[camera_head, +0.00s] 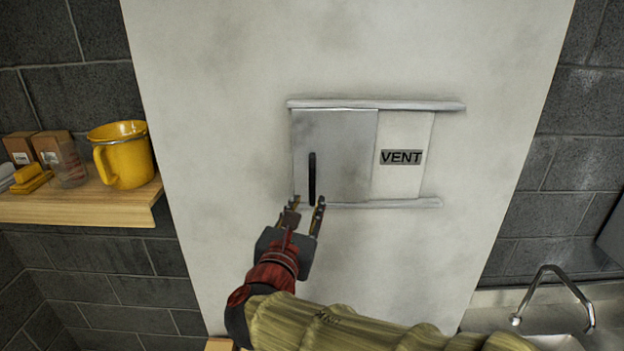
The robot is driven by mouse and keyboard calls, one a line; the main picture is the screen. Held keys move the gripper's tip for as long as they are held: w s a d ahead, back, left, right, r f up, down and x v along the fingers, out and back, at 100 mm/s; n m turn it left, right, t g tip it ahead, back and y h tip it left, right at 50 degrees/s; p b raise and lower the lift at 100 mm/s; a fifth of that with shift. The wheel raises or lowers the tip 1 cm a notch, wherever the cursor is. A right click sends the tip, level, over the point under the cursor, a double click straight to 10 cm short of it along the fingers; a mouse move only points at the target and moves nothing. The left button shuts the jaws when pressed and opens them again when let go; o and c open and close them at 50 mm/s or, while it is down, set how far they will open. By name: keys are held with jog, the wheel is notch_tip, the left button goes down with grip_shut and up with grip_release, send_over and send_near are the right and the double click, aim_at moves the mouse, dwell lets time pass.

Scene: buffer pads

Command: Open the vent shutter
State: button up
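The vent shutter (347,150) is a grey metal sliding panel between two horizontal rails on a pale wall panel. It covers the left part of the frame. A black vertical handle (312,178) stands near its left side. To its right is a white plate (413,130) with a dark VENT label (401,157). My gripper (307,201) is at the lower end of the handle, its two fingers apart and pointing up. The handle's lower end shows between or just behind the fingertips; I cannot tell whether they touch it.
The upper rail (375,104) and lower rail (385,204) stick out slightly. At left, a wooden shelf (80,205) carries a yellow mug (125,160), small boxes (38,147) and a glass. A sink with a metal faucet (553,290) is at lower right. The wall around the shutter is clear.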

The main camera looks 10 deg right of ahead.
aim_at(312, 185)
jog(key=w+d, duration=0.1)
jog(key=w, duration=0.1)
jog(key=w+d+r+n+p, duration=0.1)
jog(key=w, duration=0.2)
jog(key=w+d+n, duration=0.1)
jog(key=w, duration=0.1)
jog(key=shift+w+r+t+p, duration=0.15)
jog(key=shift+r+t+p, duration=0.15)
jog(key=shift+p, duration=0.1)
grip_shut()
dwell(0.8)
